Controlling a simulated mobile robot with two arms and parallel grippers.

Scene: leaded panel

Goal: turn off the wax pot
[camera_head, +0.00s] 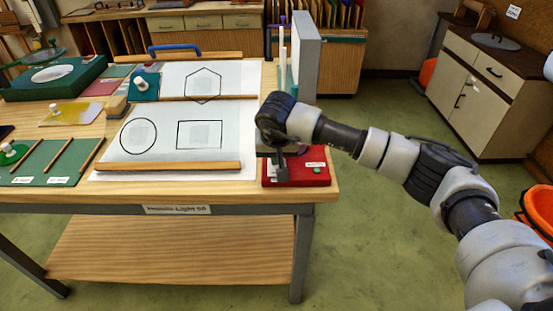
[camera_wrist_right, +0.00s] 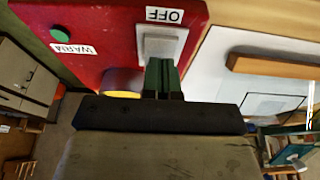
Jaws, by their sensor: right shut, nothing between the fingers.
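The wax pot's red base (camera_head: 321,180) sits at the front right corner of the table. In the right wrist view the red base (camera_wrist_right: 110,25) carries a grey switch (camera_wrist_right: 162,40) beside an OFF label (camera_wrist_right: 165,15). A green round spot (camera_wrist_right: 57,35) and a WARM label (camera_wrist_right: 73,49) are at the other side. A round purple and yellow part (camera_wrist_right: 122,82) is partly hidden by my gripper. My right gripper (camera_head: 282,176) is shut and empty, its fingertips (camera_wrist_right: 163,75) at the switch's edge; contact is unclear. My left gripper is out of view.
White pattern sheets (camera_head: 165,168) with wooden strips lie left of the base. A grey upright block (camera_head: 306,60) stands behind it. The table's front edge (camera_head: 200,195) is close. A cabinet (camera_head: 480,85) and an orange bucket (camera_head: 540,210) are at right.

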